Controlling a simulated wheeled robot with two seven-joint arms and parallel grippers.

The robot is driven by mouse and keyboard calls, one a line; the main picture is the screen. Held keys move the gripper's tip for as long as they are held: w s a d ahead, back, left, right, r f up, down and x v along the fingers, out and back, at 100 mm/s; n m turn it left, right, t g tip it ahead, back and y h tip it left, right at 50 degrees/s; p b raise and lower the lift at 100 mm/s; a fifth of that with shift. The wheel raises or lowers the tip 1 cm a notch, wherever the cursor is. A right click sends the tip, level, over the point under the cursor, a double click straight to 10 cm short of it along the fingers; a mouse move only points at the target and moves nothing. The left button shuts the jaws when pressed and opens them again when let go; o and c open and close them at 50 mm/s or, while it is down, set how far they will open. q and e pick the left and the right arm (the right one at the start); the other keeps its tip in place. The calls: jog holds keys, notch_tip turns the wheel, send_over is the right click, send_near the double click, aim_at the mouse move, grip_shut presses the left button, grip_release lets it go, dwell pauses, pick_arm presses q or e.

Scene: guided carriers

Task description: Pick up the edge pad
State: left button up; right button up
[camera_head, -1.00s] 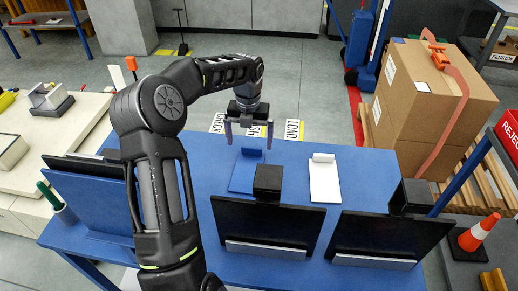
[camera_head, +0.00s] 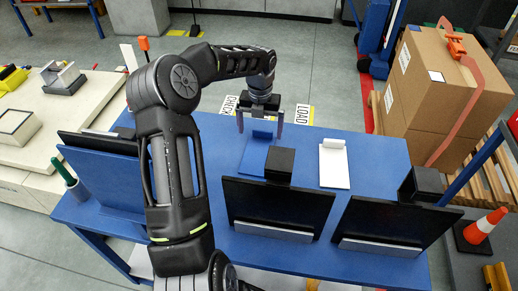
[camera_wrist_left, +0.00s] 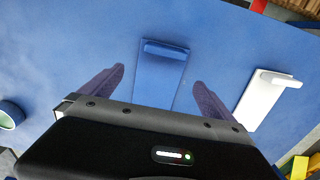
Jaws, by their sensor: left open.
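A flat blue pad (camera_head: 256,157) with a raised block along its far end lies on the blue table; it also shows in the left wrist view (camera_wrist_left: 158,80). A similar white pad (camera_head: 334,168) lies to its right and shows in the left wrist view (camera_wrist_left: 258,102). No marking tells me which is the edge pad. My left gripper (camera_head: 260,127) is open and empty at the far end of the blue pad. In the left wrist view its fingers (camera_wrist_left: 159,77) are apart on either side of the blue pad. My right gripper is out of view.
Black screens (camera_head: 277,208) stand along the near side of the blue table (camera_head: 385,150). A green-handled tool in a cup (camera_head: 75,190) is at the left. Cardboard boxes (camera_head: 440,90) and an orange cone (camera_head: 483,224) stand at the right. The table between the pads is clear.

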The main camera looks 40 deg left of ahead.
aim_at(261, 144)
pick_arm(q)
notch_tip(261, 144, down, 5)
jog(key=shift+w+f+p, duration=0.1)
jog(key=shift+w+p, duration=0.05)
jog(key=shift+p, duration=0.6)
jog(key=c, duration=1.3)
